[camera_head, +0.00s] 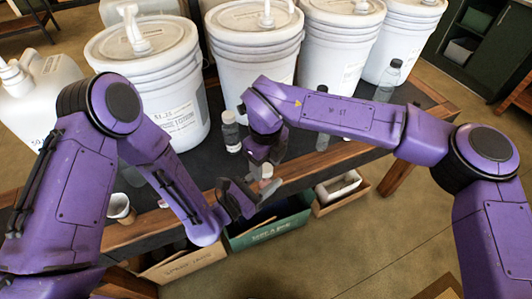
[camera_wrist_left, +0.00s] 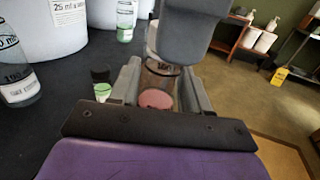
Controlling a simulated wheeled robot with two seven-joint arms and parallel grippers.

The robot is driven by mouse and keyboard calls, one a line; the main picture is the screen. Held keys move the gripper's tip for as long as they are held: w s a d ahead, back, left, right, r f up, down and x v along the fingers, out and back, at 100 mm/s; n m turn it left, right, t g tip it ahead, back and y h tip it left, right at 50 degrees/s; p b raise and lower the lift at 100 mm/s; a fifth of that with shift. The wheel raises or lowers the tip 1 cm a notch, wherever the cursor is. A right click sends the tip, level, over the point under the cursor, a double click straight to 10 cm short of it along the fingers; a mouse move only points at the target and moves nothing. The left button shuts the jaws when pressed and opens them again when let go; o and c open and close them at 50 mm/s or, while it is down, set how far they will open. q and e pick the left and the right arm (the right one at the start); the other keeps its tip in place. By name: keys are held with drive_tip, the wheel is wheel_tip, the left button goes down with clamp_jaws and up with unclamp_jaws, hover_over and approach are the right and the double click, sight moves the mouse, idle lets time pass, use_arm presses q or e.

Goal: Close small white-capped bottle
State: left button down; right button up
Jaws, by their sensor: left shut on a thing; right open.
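My left gripper (camera_head: 252,194) is shut on the small bottle, a clear one with pink contents (camera_wrist_left: 156,98), and holds it in front of the bench edge. In the left wrist view my left fingers (camera_wrist_left: 160,85) stand on both sides of it. In the head view a small white part (camera_head: 267,171) of the bottle shows between the two grippers. My right gripper (camera_head: 266,150) is open, directly above the bottle's top. It also shows as a grey block in the left wrist view (camera_wrist_left: 192,28) and hides most of the cap.
Large white buckets (camera_head: 150,85) with pumps line the dark bench (camera_head: 305,160). A paper cup (camera_head: 121,208) is at the front left. A green box (camera_head: 270,228) and cardboard box (camera_head: 185,265) sit below the front edge.

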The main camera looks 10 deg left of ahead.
drive_tip(key=shift+f, duration=0.15)
clamp_jaws()
drive_tip(key=shift+o, duration=0.7)
unclamp_jaws()
